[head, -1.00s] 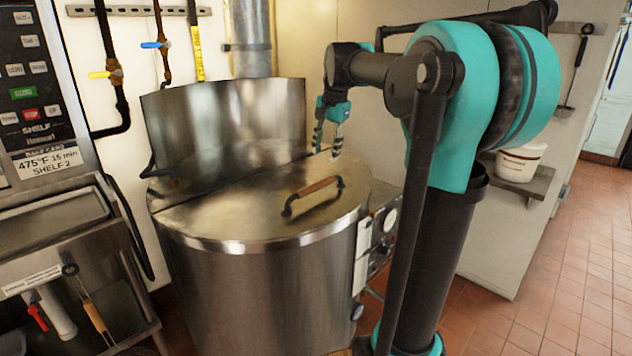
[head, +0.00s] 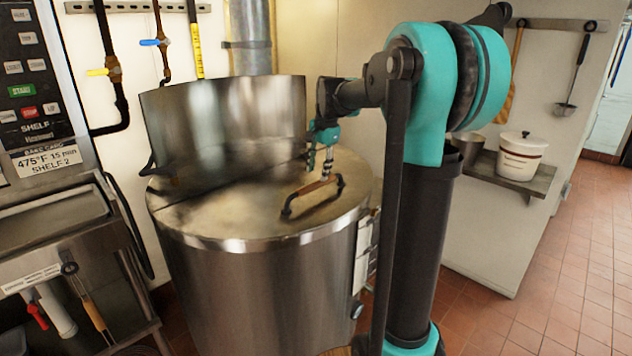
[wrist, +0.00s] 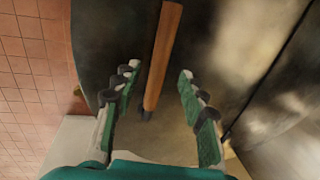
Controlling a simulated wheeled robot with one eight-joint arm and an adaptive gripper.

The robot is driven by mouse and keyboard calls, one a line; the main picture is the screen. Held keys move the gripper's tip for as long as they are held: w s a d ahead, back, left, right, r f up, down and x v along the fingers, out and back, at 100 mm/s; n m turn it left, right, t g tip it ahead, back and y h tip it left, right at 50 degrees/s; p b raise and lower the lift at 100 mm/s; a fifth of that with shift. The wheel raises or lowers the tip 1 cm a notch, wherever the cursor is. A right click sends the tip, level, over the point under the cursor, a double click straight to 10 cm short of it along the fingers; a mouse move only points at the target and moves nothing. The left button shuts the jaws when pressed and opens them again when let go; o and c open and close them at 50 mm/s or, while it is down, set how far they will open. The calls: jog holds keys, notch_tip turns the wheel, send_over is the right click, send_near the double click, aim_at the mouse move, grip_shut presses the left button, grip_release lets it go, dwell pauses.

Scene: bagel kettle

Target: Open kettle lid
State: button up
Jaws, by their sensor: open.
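The large steel kettle (head: 260,290) stands in the middle of the head view, with its front lid half (head: 240,205) lying flat and shut. A wooden handle (head: 312,187) on dark brackets crosses the lid toward its right side. My gripper (head: 319,172) is just above the lid, by the far end of the handle. In the wrist view my gripper (wrist: 157,85) is open, with the wooden handle (wrist: 163,55) running between its two fingers. The fingers show gaps on both sides of the handle. Whether they reach down to its height is hard to tell.
The raised steel back half (head: 225,120) stands upright behind the lid. An oven (head: 45,100) with a control panel is at the left. A shelf (head: 520,178) with a white crock (head: 521,155) is on the right wall. Tiled floor (head: 560,280) is clear at the right.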

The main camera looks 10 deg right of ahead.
aim_at(316, 182)
jog(key=shift+w+a+f, duration=0.1)
jog(key=shift+w+f, duration=0.05)
jog(key=shift+f, duration=0.65)
jog(key=shift+w+a+f, duration=0.1)
jog(key=shift+f, duration=0.65)
jog(key=shift+w+a+f, duration=0.1)
jog(key=shift+w+f, duration=0.05)
jog(key=shift+f, duration=0.65)
grip_shut()
